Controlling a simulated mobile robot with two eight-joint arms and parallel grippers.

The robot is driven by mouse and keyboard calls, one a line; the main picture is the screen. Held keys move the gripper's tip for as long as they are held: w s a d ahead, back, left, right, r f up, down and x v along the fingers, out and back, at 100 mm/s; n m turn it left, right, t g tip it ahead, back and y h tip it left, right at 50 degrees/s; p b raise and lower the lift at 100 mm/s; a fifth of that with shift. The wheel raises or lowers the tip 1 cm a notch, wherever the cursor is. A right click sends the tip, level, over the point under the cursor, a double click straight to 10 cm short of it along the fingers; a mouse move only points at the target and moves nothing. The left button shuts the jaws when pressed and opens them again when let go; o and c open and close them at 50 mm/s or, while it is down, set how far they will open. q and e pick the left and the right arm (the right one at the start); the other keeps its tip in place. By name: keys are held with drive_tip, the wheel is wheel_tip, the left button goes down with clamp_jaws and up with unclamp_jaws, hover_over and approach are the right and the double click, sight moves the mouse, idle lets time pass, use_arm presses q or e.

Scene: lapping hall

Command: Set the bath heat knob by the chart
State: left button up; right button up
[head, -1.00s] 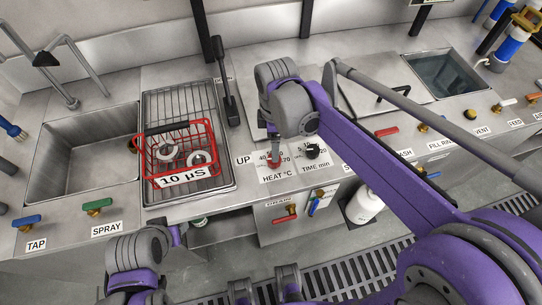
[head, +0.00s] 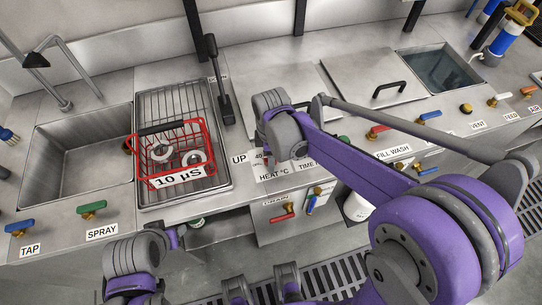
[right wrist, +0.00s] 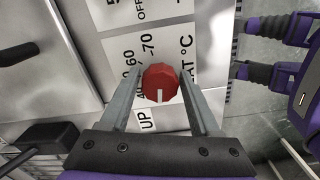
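The red heat knob (right wrist: 160,83) sits on the white HEAT °C dial plate (right wrist: 125,45), with a white mark on its side facing the UP label (right wrist: 147,118). The numbers 60 and 70 show on the dial; others are partly covered. My right gripper (right wrist: 162,62) is open, with its fingers on either side of the knob; firm contact is not visible. In the head view the wrist hides the knob, and the HEAT °C label (head: 273,174) shows below it. My left arm (head: 135,262) is low at the left; its fingers are not clear. No chart is readable.
A red wire basket (head: 172,150) with ring parts and a 10 µS tag stands on the rack left of the dials. A sink (head: 85,150) is farther left.

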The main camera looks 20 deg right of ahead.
clamp_jaws()
drive_tip(key=shift+m, duration=0.3)
drive_tip(key=m, duration=1.1)
drive_tip(key=shift+m, duration=0.3)
drive_tip(key=m, duration=0.6)
drive_tip(key=shift+a, duration=0.1)
drive_tip(key=m, duration=0.5)
drive_tip(key=shift+m, duration=0.3)
